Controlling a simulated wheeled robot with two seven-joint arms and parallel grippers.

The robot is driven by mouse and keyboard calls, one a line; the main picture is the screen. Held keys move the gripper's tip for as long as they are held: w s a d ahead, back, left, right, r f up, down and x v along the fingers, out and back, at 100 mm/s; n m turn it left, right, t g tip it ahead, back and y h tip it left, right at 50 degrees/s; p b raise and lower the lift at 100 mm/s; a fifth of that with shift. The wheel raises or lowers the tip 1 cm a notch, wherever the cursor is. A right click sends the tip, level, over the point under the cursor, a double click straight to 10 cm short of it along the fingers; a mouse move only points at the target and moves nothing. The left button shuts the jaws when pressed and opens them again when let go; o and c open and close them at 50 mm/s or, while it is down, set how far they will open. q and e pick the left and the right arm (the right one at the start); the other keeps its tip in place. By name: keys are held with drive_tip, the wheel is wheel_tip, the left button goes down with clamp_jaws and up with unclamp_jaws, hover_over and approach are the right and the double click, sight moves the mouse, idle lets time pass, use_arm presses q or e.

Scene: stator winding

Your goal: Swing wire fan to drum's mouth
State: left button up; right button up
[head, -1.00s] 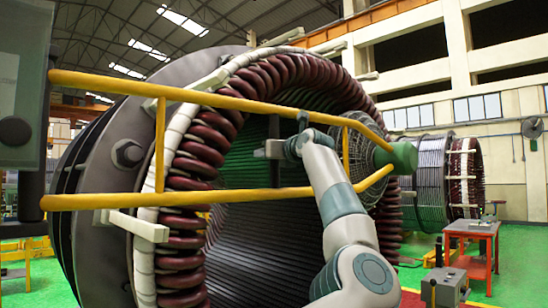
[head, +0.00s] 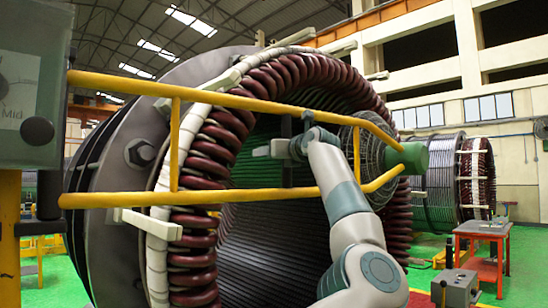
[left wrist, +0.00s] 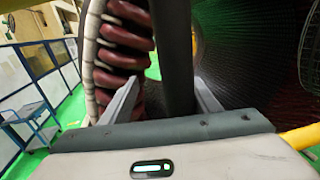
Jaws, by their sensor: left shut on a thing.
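The wire fan (head: 368,163), a round wire-guarded fan with a green motor (head: 414,158), sits at the right end of a yellow tube frame (head: 240,98). In the head view it overlaps the right side of the drum's mouth and its dark red coils. The drum (head: 122,88) is a large grey cylinder with its mouth (head: 268,235) facing me. My left gripper (head: 282,148) is at a dark upright bar between the yellow rails. The left wrist view shows its fingers (left wrist: 168,105) shut on that dark bar (left wrist: 174,55). My right gripper is out of view.
A grey control box (head: 32,85) stands close at the left on a yellow post. A red table (head: 483,228), a grey box (head: 453,288) and a second drum (head: 432,185) are at the right. The left wrist view shows a blue trolley (left wrist: 35,115).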

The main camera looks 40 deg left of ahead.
use_arm(q)
drive_tip(key=shift+s+d+r, duration=0.15)
drive_tip(key=shift+s+r, duration=0.2)
drive_tip(key=shift+s, duration=0.1)
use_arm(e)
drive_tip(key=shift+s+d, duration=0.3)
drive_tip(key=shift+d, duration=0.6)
use_arm(q)
drive_tip(key=d+b, duration=0.1)
drive_tip(key=d+f+b, duration=0.1)
drive_tip(key=d, duration=0.1)
drive_tip(key=s+d+b, duration=0.1)
drive_tip(key=d, duration=0.1)
drive_tip(key=shift+d+f+b, duration=0.15)
drive_tip(key=shift+d+b, duration=0.05)
drive_tip(key=shift+b, duration=0.15)
drive_tip(key=r+b+v, duration=0.1)
drive_tip(key=b+v, duration=0.2)
drive_tip(key=v, duration=1)
drive_tip(key=shift+r+b, duration=0.2)
drive_tip(key=shift+b, duration=0.15)
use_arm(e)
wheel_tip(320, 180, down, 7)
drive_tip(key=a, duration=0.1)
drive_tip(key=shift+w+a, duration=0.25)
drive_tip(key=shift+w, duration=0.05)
